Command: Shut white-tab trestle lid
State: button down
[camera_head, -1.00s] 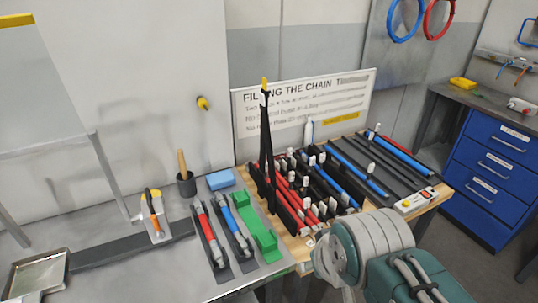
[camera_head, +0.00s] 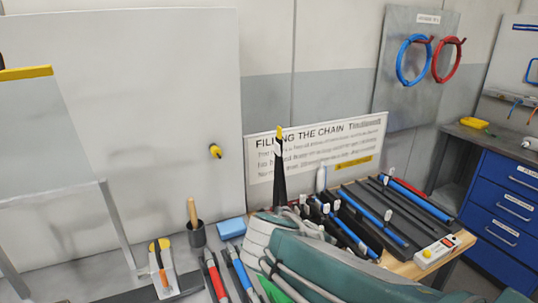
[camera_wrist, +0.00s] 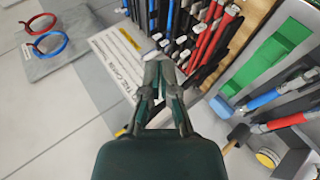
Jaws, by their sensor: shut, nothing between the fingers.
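A tall black trestle lid (camera_head: 279,178) with a white tab (camera_head: 278,147) and a yellow tip stands raised in the head view, in front of the sign. My teal arm hides its lower part. In the wrist view my gripper (camera_wrist: 158,68) is shut and empty, with its fingertips above the floor-side edge of the rack. Several black rods and red rods (camera_wrist: 208,48) lie beside it. I cannot tell which part in the wrist view is the raised lid.
The sign board (camera_head: 318,150) stands behind the rack. A green holder (camera_wrist: 270,55) and red and blue tools lie beside it. A mallet (camera_wrist: 236,137) is near the gripper's right. A power strip (camera_head: 437,252) sits at the bench's right end.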

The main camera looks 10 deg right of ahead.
jog(key=w+a+r+n+t, duration=0.3)
jog(key=w+a+n+t, duration=0.15)
jog(key=w+a, duration=0.3)
jog(key=w+a+r+n+t, duration=0.35)
jog(key=w+a+t, duration=0.25)
jog(key=a, duration=0.2)
jog(key=w+d+r, duration=0.1)
jog(key=w+d, duration=0.7)
jog(key=w, duration=0.1)
jog(key=shift+d+r+h, duration=0.3)
jog(key=shift+r+h, duration=0.1)
jog(key=shift+w+m, duration=0.15)
jog(key=shift+m, duration=0.15)
